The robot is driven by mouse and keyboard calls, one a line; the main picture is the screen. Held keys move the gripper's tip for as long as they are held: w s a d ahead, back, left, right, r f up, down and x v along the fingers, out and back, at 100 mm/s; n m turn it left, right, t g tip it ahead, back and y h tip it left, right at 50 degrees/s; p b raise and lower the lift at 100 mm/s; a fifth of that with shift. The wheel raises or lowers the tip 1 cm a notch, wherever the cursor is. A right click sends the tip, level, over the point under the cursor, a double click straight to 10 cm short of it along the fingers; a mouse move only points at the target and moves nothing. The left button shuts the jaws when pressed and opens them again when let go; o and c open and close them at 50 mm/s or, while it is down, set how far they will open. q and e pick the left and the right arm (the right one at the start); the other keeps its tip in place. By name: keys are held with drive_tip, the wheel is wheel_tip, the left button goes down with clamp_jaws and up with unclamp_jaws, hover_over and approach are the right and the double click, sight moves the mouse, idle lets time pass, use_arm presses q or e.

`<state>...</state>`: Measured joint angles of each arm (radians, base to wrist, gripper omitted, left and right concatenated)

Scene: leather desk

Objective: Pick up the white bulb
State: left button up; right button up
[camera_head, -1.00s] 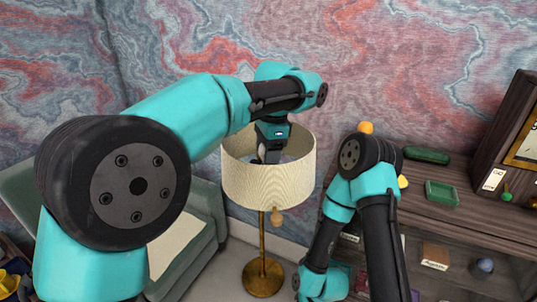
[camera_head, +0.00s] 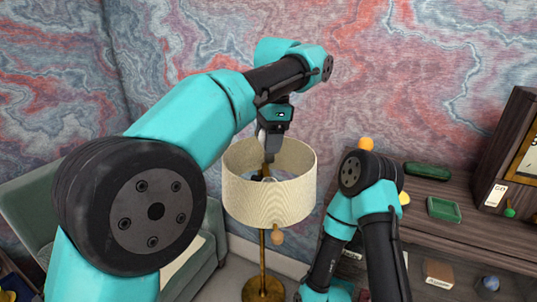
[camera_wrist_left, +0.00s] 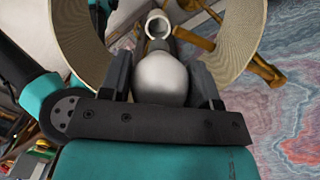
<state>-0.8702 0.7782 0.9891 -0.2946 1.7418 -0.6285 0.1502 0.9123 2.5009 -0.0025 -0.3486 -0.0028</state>
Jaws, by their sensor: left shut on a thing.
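The white bulb (camera_wrist_left: 162,78) is between the fingers of my left gripper (camera_head: 270,150), which is shut on it. In the left wrist view its rounded white end faces the camera, and the lamp's ring-shaped socket (camera_wrist_left: 158,25) shows beyond it, seemingly apart from it. In the head view my left gripper points down at the top opening of the cream lampshade (camera_head: 270,200), with its tips near the rim. The bulb cannot be made out clearly there. My right arm hangs low beside the lamp, and its gripper is out of view.
The shade surrounds the space below my left gripper, on a brass stand (camera_head: 263,270). A wooden pull knob (camera_head: 277,237) hangs under it. A dark wooden desk (camera_head: 450,190) with green trays is at the right. A green armchair (camera_head: 45,215) is at the left.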

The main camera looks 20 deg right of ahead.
use_arm(q)
drive_tip(key=shift+r, duration=0.75)
